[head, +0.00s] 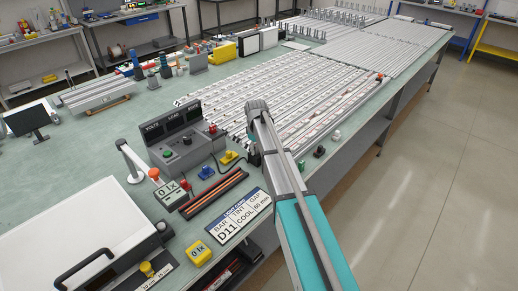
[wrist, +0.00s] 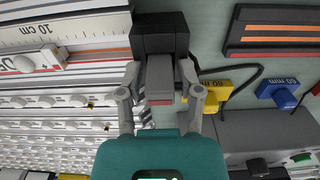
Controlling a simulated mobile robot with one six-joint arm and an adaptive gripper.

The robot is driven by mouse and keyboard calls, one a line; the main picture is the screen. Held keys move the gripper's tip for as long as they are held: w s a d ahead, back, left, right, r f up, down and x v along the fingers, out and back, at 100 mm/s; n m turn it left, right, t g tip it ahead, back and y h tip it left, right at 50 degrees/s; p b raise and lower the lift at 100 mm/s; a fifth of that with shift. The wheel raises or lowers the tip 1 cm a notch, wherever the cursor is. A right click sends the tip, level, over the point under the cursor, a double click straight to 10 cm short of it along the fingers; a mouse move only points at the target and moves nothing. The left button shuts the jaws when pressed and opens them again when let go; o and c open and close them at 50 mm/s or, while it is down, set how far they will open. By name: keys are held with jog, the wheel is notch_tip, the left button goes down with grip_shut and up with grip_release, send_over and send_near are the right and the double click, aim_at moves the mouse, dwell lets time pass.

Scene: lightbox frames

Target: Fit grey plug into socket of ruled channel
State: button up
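My gripper (wrist: 160,88) points down over the near end of the rows of bars, its two finger links on either side of a grey block that I take to be the grey plug (wrist: 160,78). The block has a red lower edge. A wider black part (wrist: 160,32) lies just beyond it; I cannot tell whether this is fingertips or fixture. The ruled channel (wrist: 62,32), white with a scale marked 10 cm, runs from the left up to that black part. The socket is not clearly visible and may be hidden there. In the head view my arm hides most of the gripper.
A yellow block (wrist: 215,95) and a blue block (wrist: 280,94) with mm labels stand to the right, near a dark cable. A control box (head: 182,146) and a card reading D11, COOL, 60 mm (head: 240,216) are nearby. Several bars (head: 300,95) fill the bench behind.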

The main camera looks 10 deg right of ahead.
aim_at(256, 146)
jog(key=shift+o, duration=0.3)
jog(key=shift+r, duration=0.2)
notch_tip(256, 146, up, 12)
jog(key=p, duration=1.2)
dwell(0.8)
jog(key=s+d+m, duration=0.1)
jog(key=s+m, duration=0.6)
jog(key=s, duration=2.2)
jog(key=shift+s, duration=0.15)
jog(key=shift+d, duration=0.1)
